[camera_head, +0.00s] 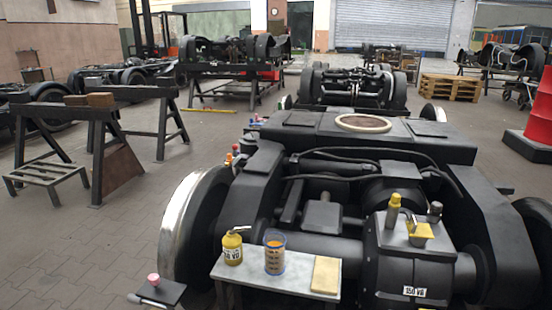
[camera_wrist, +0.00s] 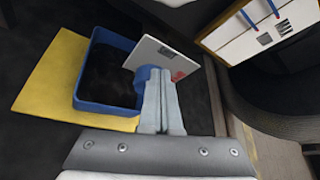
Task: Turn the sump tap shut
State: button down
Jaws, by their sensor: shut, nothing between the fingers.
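My gripper (camera_wrist: 161,82) shows in the wrist view with its two grey fingers together and nothing between them. At the fingertips is a small rounded blue part (camera_wrist: 146,74), partly hidden by the fingers. I cannot tell whether it is the sump tap or whether the fingers touch it. A tilted white plate (camera_wrist: 160,56) with a red mark lies just beyond. A blue-rimmed tray (camera_wrist: 95,52) with a dark inside is to the left. In the head view, the gearbox (camera_head: 385,258) bears a "150 VG" label; no tap is clear there, and my gripper is not seen.
The tray is on a yellow mat (camera_wrist: 42,75). A white box (camera_wrist: 255,38) with blue straps is at the upper right. In the head view, a small table (camera_head: 235,268) beside the bogie bears a yellow bottle (camera_head: 232,249) and an orange-filled beaker (camera_head: 274,256).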

jog(key=shift+a+f, duration=0.1)
jog(key=shift+a, duration=0.1)
jog(key=shift+w+a+f, duration=0.1)
jog(key=shift+w+a, duration=0.05)
jog(key=shift+a, duration=0.2)
jog(key=shift+w+a+f, duration=0.15)
jog(key=shift+a+f, duration=0.3)
jog(key=shift+a, duration=0.1)
jog(key=shift+f, duration=0.1)
dwell(0.4)
